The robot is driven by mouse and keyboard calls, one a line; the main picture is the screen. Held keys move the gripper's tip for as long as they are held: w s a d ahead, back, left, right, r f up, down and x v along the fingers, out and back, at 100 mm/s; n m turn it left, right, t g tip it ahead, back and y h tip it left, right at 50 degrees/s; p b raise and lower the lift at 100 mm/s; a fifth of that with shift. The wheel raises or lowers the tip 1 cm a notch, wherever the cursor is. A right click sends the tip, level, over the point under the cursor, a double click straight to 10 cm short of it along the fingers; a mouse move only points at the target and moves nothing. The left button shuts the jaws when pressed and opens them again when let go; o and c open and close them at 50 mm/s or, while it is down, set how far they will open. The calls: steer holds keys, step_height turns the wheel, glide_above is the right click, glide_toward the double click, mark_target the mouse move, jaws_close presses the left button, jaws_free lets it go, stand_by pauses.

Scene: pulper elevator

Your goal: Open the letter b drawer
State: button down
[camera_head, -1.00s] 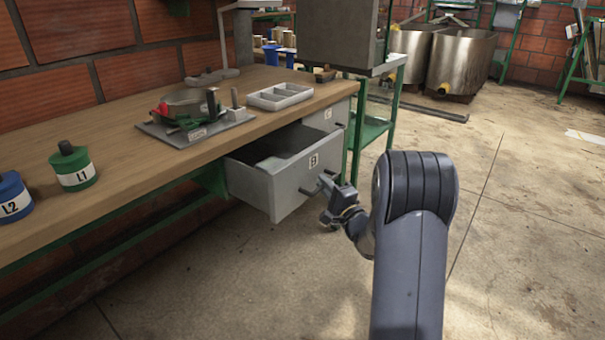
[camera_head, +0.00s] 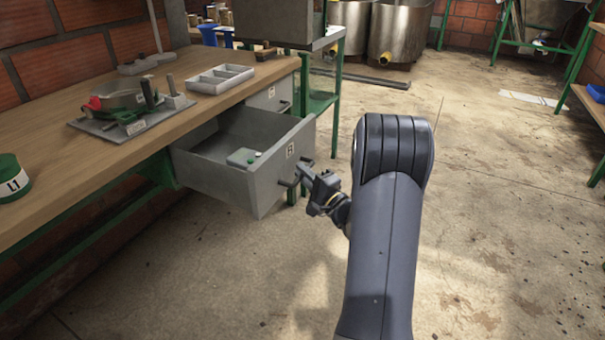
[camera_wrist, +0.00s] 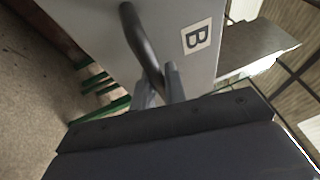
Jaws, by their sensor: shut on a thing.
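The grey letter B drawer (camera_head: 266,184) stands pulled far out from under the wooden workbench in the head view. Its label B shows clearly in the wrist view (camera_wrist: 197,36). My gripper (camera_head: 306,176) is at the drawer's front and shut on its dark bar handle (camera_wrist: 140,38). The fingers hide part of the handle in the wrist view. A small pale box with a green button (camera_head: 243,157) lies inside the drawer.
The workbench (camera_head: 60,90) holds a grey tray (camera_head: 220,78), a metal device on a plate (camera_head: 125,110) and a green L1 container (camera_head: 12,178). Another closed drawer (camera_head: 270,98) sits behind. A green-framed stand (camera_head: 318,100) is beyond it.

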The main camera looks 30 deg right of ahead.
steer(key=c, duration=1.5)
jaws_free()
steer(key=shift+o, duration=0.2)
steer(key=p+v, duration=0.2)
steer(key=v, duration=0.8)
steer(key=shift+s+f, duration=0.2)
steer(key=shift+s, duration=0.15)
steer(key=shift+d, duration=0.1)
steer(key=b+x, duration=0.2)
steer(key=x, duration=0.9)
steer(key=shift+r, duration=0.1)
